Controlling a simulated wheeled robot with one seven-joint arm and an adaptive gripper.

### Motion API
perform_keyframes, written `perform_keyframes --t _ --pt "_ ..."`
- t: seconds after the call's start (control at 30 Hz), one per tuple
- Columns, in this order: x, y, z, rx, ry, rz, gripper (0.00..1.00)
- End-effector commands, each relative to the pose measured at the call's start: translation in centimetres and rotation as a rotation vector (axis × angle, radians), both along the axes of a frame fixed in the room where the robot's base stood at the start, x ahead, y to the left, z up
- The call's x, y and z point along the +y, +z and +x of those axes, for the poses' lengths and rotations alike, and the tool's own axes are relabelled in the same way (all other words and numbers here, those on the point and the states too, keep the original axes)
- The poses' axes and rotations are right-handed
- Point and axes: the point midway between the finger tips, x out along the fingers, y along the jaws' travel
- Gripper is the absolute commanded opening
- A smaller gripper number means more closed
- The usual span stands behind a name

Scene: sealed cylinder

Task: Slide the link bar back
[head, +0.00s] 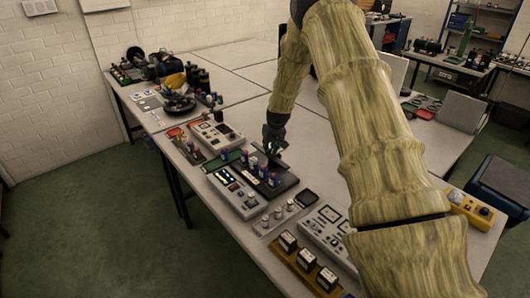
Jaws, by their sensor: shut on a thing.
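My gripper (275,148) points down at the far edge of a dark board (284,183) on the table. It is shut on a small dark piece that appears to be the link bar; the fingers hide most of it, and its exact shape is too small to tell. A grey device (236,191) with a dark display lies against the board's left side.
Another grey device (216,135) lies to the left. A metal plate with knobs (278,213), a pale panel (327,234) and a yellow rack with black blocks (305,263) lie nearer. Bare table (240,88) is free behind my gripper. My arm covers the right side.

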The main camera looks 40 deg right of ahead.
Motion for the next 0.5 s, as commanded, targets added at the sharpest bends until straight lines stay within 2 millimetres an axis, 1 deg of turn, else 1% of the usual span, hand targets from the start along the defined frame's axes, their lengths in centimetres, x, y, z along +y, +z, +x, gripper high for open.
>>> perform_keyframes --t 0.03,0.2,0.23,0.33,0.5 --pt "-0.41 0.29 0.13 -0.006 -0.002 -0.005 0.0" --pt "-0.62 0.38 0.09 -0.007 -0.005 -0.007 0.0" --pt "-0.63 0.39 0.1 -0.008 -0.005 -0.007 0.24" --pt "-0.59 0.43 0.16 -0.009 -0.004 -0.008 0.42" --pt "-0.35 0.33 0.19 -0.007 -0.002 -0.006 0.42"
